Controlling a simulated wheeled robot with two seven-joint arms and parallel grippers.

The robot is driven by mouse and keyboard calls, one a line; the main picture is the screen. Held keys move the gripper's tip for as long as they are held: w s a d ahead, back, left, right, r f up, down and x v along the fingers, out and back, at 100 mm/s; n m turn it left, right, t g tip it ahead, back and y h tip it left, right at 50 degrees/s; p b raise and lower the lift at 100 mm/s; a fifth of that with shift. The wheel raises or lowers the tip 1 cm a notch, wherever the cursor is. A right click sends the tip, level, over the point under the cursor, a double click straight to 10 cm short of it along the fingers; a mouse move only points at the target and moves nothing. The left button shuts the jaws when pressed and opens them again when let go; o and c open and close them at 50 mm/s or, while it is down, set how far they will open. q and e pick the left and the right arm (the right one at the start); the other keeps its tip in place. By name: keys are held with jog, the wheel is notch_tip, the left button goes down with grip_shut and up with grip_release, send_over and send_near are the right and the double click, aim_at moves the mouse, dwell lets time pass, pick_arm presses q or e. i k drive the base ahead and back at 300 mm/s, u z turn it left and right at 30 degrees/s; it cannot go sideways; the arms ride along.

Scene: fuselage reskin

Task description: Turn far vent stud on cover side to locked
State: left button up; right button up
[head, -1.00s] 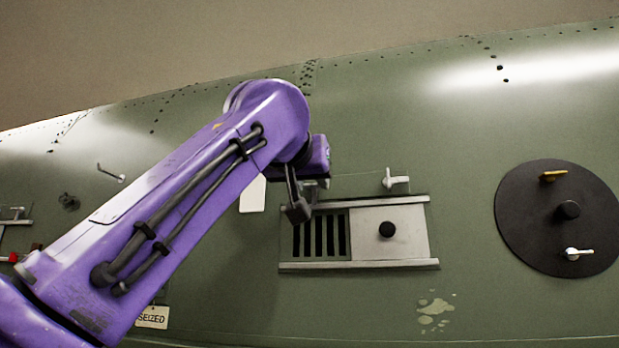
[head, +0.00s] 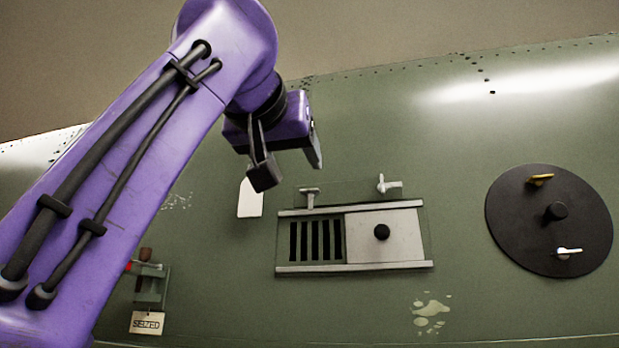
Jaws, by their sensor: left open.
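The vent panel has dark slots (head: 316,241) on its left and a plain sliding cover (head: 405,238) with a black knob (head: 381,232) on its right, between two rails. Two pale studs with small handles stand above the upper rail. The left stud (head: 309,196) is above the slots, its handle lying level. The right stud (head: 383,184) is above the cover, its handle pointing right. My left gripper (head: 290,165) is open and empty, up and left of the left stud and apart from it. My right gripper is out of view.
A blank white tag (head: 250,200) hangs near the gripper. A "SEIZED" tag (head: 147,323) hangs below a bracket (head: 150,285) at lower left.

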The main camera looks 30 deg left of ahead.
aim_at(382, 187)
jog(key=k, duration=1.5)
